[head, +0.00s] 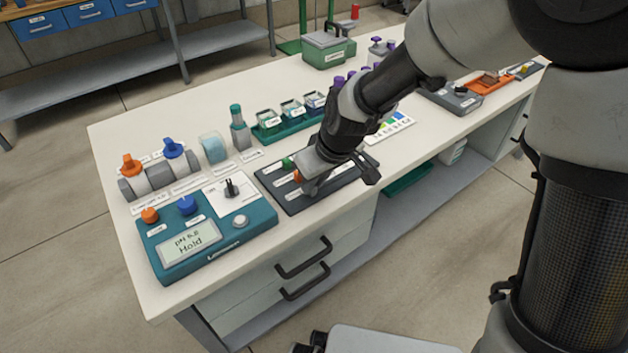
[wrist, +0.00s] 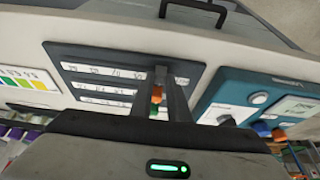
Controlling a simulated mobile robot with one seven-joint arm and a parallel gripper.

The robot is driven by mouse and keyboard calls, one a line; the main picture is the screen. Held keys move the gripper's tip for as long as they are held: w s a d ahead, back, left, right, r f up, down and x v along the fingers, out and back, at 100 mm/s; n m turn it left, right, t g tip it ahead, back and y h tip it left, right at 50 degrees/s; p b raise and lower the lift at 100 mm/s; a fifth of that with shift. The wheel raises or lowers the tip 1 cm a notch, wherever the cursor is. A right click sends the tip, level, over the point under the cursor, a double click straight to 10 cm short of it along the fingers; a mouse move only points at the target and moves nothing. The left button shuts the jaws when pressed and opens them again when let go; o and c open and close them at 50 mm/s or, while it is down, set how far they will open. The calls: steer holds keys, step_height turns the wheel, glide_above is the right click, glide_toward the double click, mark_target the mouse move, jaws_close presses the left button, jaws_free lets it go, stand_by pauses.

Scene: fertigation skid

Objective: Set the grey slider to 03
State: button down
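The dark slider panel (head: 335,190) lies on the bench under my gripper; it also shows in the wrist view (wrist: 90,54). It has rows of white number scales. In the head view, a green knob (head: 287,162) is at the back and an orange knob (head: 297,176) is in the middle. The orange knob also shows between my fingers in the wrist view (wrist: 156,95). My gripper (wrist: 160,78) has its fingers close together around the grey slider knob (wrist: 161,73) in the front row, towards the teal box's end. In the head view my gripper hides this knob.
A teal controller box (head: 205,240) with a dial, buttons and a display stands left of the panel. Behind are orange and blue valves (head: 150,175) and a green rack of small jars (head: 290,115). A colour chart (head: 392,127) lies to the right. Drawer handles (head: 303,258) are below the front edge.

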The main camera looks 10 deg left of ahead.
steer(key=w+d, duration=0.2)
steer(key=w, duration=0.1)
steer(key=w+d+p, duration=0.1)
steer(key=w+d, duration=0.2)
steer(key=w+d+p, duration=0.1)
steer(key=w+d, duration=0.1)
steer(key=w, duration=0.1)
steer(key=shift+w+d, duration=0.1)
steer(key=shift+d, duration=0.3)
steer(key=c, duration=1.7)
jaws_free()
steer(key=p+v, duration=0.4)
steer(key=v, duration=1.3)
steer(key=shift+d+r, duration=0.1)
steer(key=shift+r, duration=0.1)
